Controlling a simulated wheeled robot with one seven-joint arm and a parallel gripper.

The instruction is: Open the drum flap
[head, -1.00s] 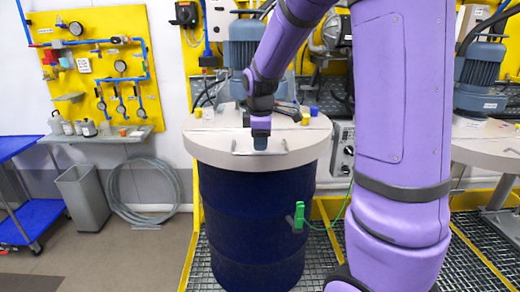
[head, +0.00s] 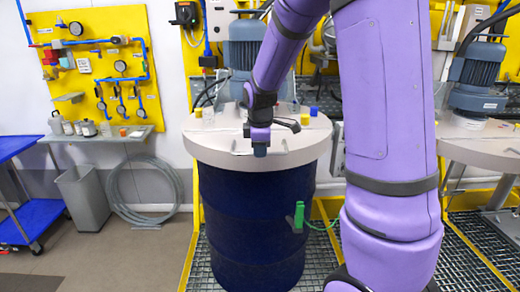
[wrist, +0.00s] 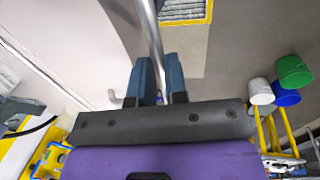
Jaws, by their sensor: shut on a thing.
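The dark blue drum (head: 250,225) stands upright with a pale beige lid (head: 215,145) in the head view. A thin metal handle bar lies near the lid's front edge; it shows clearly in the wrist view (wrist: 151,35), running up between the fingers. My gripper (head: 260,151) is over the front of the lid, pointing down. In the wrist view my gripper (wrist: 158,75) is closed around the handle bar. The flap's outline is hard to make out, and I see no clear gap in the lid. My wrist hides part of the lid behind the handle.
Yellow (head: 305,118) and blue (head: 314,111) caps and a grey motor (head: 246,55) are at the lid's back. A green clamp (head: 298,215) hangs at the drum's right side. A grey bin (head: 83,197) and coiled hose (head: 148,193) are left. Floor between them and the drum is free.

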